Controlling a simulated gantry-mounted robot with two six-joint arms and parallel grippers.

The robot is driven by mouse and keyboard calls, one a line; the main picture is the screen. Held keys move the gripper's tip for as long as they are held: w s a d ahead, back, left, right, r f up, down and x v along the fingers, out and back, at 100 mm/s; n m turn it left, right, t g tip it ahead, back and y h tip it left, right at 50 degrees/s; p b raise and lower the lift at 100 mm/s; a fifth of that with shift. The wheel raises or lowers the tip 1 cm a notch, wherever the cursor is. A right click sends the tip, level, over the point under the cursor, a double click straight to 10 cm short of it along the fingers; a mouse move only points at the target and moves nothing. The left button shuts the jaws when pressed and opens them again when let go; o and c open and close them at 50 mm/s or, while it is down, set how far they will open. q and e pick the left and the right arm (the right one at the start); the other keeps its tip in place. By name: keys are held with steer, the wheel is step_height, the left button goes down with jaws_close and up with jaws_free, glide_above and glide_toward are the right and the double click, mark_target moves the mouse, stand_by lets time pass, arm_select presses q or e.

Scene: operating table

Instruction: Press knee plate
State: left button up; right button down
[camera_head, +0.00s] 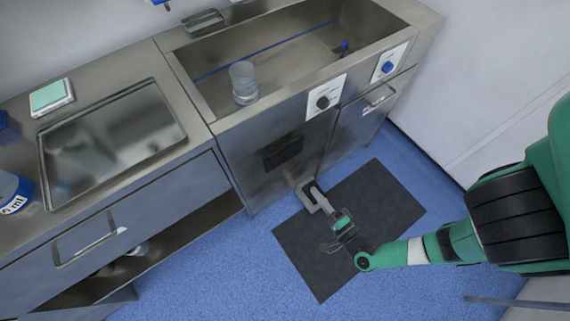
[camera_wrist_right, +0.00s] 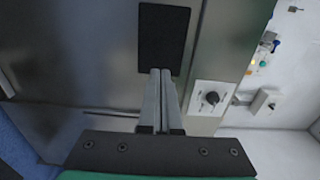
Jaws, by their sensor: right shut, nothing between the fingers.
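The knee plate (camera_head: 282,151) is a dark, flat rectangle on the front of the steel sink cabinet, below the basin. In the right wrist view the plate (camera_wrist_right: 163,30) is upright ahead of the fingers. My right gripper (camera_head: 308,184) is shut and empty, low in front of the cabinet. In the head view it shows below and to the right of the plate. In the wrist view its fingertips (camera_wrist_right: 161,71) overlap the plate's near edge; I cannot tell whether they touch it. My left gripper is not in view.
A clear beaker (camera_head: 243,82) stands in the sink basin. A black knob (camera_head: 323,102) and a blue knob (camera_head: 388,67) sit on white panels on the cabinet front. A door handle (camera_head: 379,99) sticks out at right. A dark mat (camera_head: 395,205) lies on the blue floor.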

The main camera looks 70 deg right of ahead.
steer(key=shift+d, duration=0.15)
steer(key=shift+w, duration=0.1)
steer(key=b, duration=0.6)
glide_toward(286, 155)
steer(key=x, duration=0.7)
steer(key=shift+f, duration=0.1)
